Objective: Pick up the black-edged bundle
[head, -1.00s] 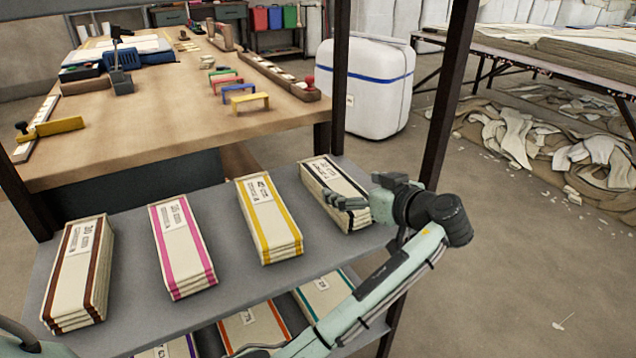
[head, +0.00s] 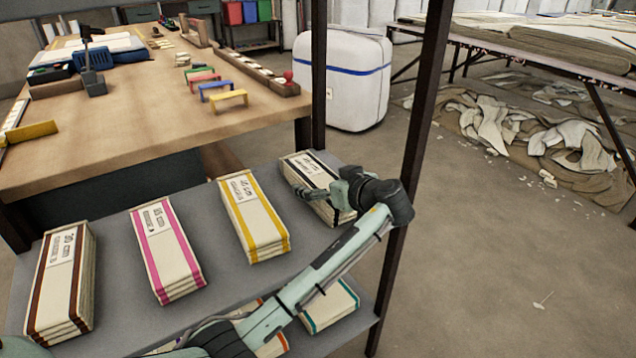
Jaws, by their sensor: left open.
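The black-edged bundle (head: 304,166) is a stack of cream cloth with dark stripes and a printed label. It lies at the right end of the grey shelf's row in the head view. My left gripper (head: 311,194) is open, with its fingers over and along the near half of this bundle. The gripper and wrist hide part of the bundle's near end and right side. I cannot tell whether the fingers touch the cloth. My right gripper is not in view.
Yellow-edged (head: 252,215), pink-edged (head: 166,250) and brown-edged (head: 62,282) bundles lie left of it on the grey shelf (head: 115,240). A dark rack post (head: 408,180) stands close right of my wrist. More bundles lie on a lower shelf, partly behind my arm.

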